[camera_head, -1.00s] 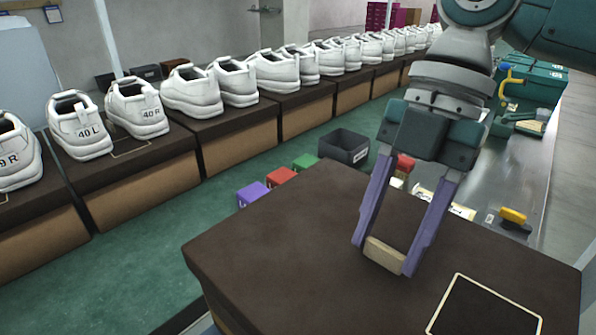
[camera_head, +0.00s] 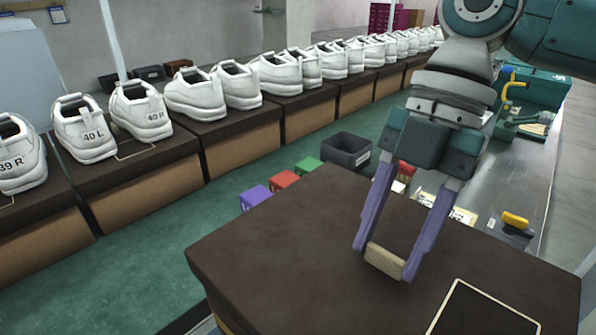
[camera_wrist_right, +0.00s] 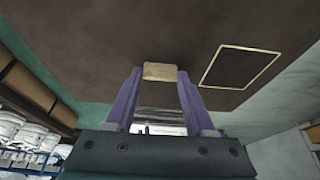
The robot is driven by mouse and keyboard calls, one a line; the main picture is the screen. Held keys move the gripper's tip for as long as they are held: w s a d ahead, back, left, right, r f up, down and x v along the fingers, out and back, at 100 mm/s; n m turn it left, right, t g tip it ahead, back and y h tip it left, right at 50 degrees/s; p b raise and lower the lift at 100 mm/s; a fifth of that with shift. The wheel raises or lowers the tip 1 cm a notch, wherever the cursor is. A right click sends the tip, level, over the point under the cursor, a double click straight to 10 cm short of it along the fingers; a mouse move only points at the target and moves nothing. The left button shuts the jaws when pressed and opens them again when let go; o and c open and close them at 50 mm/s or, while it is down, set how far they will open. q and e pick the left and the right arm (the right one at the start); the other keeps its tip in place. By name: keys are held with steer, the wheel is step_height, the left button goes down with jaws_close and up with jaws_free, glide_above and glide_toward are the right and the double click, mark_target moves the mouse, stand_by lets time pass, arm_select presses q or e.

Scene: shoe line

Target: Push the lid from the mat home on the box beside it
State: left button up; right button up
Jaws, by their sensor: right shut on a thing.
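A large dark brown lid (camera_head: 300,235) fills the front of the head view. A strip of lighter brown box wall (camera_head: 228,318) shows under its left front edge. The lid lies over this box; whether it sits fully down I cannot tell. My right gripper (camera_head: 385,260) points down at the lid's top, shut on a small pale wooden block (camera_head: 384,261) that seems to touch the lid. The wrist view shows the block (camera_wrist_right: 160,71) between the fingertips and the lid (camera_wrist_right: 130,30) beyond. The mat cannot be made out. My left gripper is out of view.
A thin pale outlined rectangle (camera_head: 480,318) marks the lid's right front. A row of white shoes (camera_head: 195,95) on brown boxes runs along the green surface behind. A dark bin (camera_head: 345,150), small coloured boxes (camera_head: 283,180) and a yellow-handled item (camera_head: 515,220) stand beyond the lid.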

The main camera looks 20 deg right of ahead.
mark_target(386, 265)
steer(key=shift+f+b, duration=0.6)
steer(key=shift+f, duration=0.3)
steer(key=shift+f+b, duration=0.7)
steer(key=shift+f, duration=0.45)
stand_by(0.5)
steer(key=o, duration=1.3)
steer(key=shift+c, duration=0.2)
steer(key=shift+r, duration=0.1)
